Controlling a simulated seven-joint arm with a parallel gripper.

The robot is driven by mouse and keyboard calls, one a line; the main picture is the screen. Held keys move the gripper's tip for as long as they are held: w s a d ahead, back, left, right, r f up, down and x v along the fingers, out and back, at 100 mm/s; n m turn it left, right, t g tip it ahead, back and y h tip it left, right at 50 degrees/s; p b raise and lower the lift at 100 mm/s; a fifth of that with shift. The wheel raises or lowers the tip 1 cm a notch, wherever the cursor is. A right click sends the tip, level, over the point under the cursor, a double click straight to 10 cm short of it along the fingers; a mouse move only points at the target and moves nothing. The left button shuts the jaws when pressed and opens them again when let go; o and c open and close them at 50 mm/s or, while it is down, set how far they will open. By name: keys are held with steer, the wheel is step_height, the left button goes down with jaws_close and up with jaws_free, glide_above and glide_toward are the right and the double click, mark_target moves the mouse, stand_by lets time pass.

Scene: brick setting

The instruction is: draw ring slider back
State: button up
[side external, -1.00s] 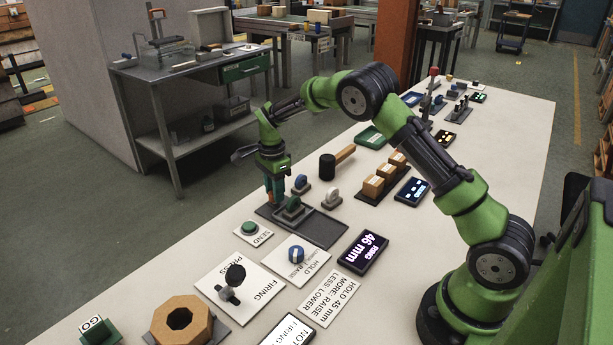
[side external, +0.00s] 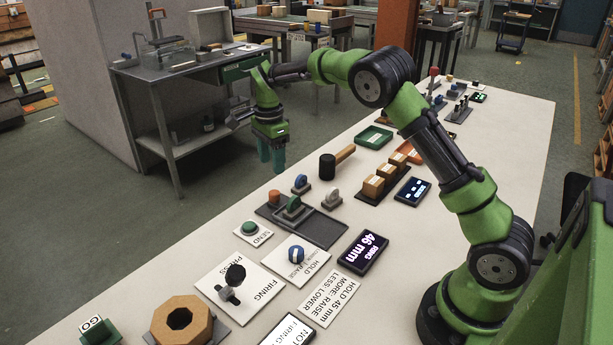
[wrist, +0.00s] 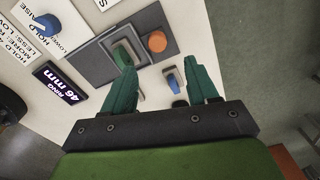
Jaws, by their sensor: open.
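A dark grey slide plate (side external: 322,229) lies on the bench, with a small block (side external: 292,208) on it that carries a green upright part. An orange round knob (side external: 274,197) stands at its far left end. In the wrist view, the plate (wrist: 92,65) and orange knob (wrist: 157,41) show beyond the fingertips. My gripper (side external: 271,170) is open and empty, raised above and behind the plate, fingers down. In the wrist view, my gripper (wrist: 157,60) has its two green fingers wide apart. I cannot tell which part is the ring slider.
A display (side external: 364,251) reads "RING 46 mm".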

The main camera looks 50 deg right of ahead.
step_height(320, 180, up, 8)
steer(key=shift+f, duration=0.2)
steer(key=s+a+r+n+t, duration=0.1)
steer(key=s+a+n+t, duration=0.1)
steer(key=s+n, duration=0.3)
steer(key=s+a+r+n+t+y, duration=0.1)
steer(key=s+a+n, duration=0.3)
steer(key=s, duration=1)
steer(key=s+a+r+n+t+y, duration=0.1)
steer(key=s+a+r+n+t, duration=0.1)
steer(key=s+n, duration=0.6)
steer(key=shift+s+a+r+t, duration=0.25)
steer(key=shift+s+a+t, duration=0.55)
steer(key=shift+s+t, duration=0.25)
